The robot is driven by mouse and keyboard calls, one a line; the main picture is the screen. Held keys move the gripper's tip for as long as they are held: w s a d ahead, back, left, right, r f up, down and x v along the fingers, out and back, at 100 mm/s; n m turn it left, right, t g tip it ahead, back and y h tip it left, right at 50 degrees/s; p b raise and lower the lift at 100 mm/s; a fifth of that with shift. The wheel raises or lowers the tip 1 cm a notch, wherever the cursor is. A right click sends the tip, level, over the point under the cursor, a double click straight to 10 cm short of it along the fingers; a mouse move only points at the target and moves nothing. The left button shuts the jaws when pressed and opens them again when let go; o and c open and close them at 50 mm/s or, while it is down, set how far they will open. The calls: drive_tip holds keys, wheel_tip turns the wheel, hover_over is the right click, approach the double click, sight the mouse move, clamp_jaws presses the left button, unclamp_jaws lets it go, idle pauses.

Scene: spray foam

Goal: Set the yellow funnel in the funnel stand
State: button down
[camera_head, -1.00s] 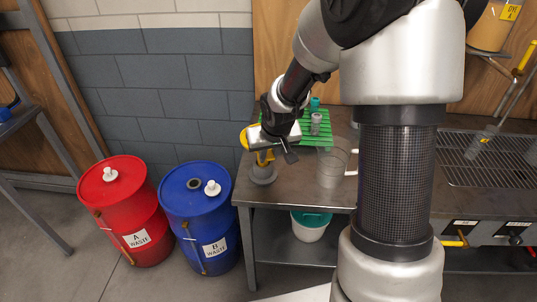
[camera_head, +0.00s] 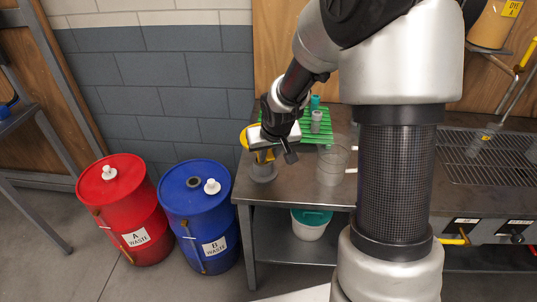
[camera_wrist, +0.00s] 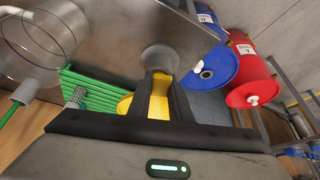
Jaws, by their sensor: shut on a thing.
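The yellow funnel (camera_head: 251,134) is at the left end of the table, partly hidden behind my gripper (camera_head: 264,155). In the wrist view the funnel (camera_wrist: 159,104) shows between the two dark fingers of my gripper (camera_wrist: 160,84), which is shut on it. The grey funnel stand (camera_head: 263,174) is on the table near its left edge, right below the gripper. In the wrist view the round stand (camera_wrist: 160,57) lies just past the fingertips, in line with the funnel. I cannot tell whether the funnel's spout is inside the stand.
A green rack (camera_head: 325,131) with bottles is behind and right of the gripper. A clear beaker (camera_head: 331,168) stands to the right on the metal table (camera_head: 296,189). Red (camera_head: 118,207) and blue (camera_head: 202,215) waste drums stand on the floor left of the table.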

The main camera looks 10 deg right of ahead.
drive_tip(key=shift+f+b, duration=1.2)
drive_tip(key=shift+f, duration=0.2)
drive_tip(key=c, duration=1.5)
unclamp_jaws()
drive_tip(key=shift+c, duration=0.2)
drive_tip(key=shift+s+d, duration=0.1)
drive_tip(key=shift+s, duration=2.4)
